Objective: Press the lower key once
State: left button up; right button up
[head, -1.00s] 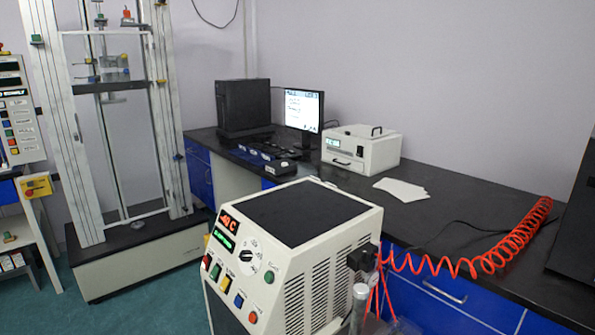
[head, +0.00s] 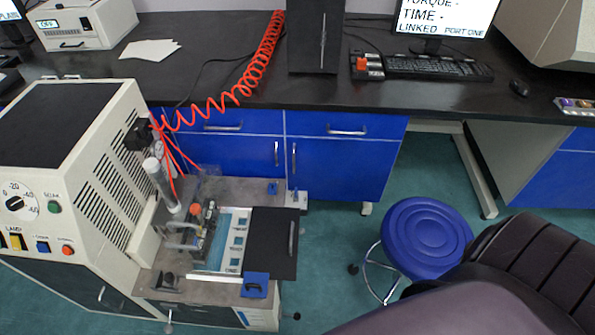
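Neither of my grippers shows in the head view. No key that I can read as the lower key is visible. A small key panel (head: 575,105) with purple and orange keys lies at the right edge of the bench, partly cut off by the frame. A small dark box with a red button (head: 363,66) stands left of the keyboard (head: 438,68). A monitor (head: 446,16) shows the words TORQUE, TIME and LINKED PORT ONE. A large grey-beige machine (head: 553,32) is cut off at the upper right; its front controls are hardly visible.
A white cabinet machine (head: 75,190) with a dial stands at left, its sample stage (head: 210,240) in front. A red coiled hose (head: 255,62) runs to the bench. A blue stool (head: 427,238) and a dark padded chair-like shape (head: 530,270) fill the lower right.

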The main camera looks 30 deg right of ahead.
aim_at(41, 247)
jog(key=z, duration=0.65)
jog(key=j+u, duration=0.1)
jog(key=u, duration=1.4)
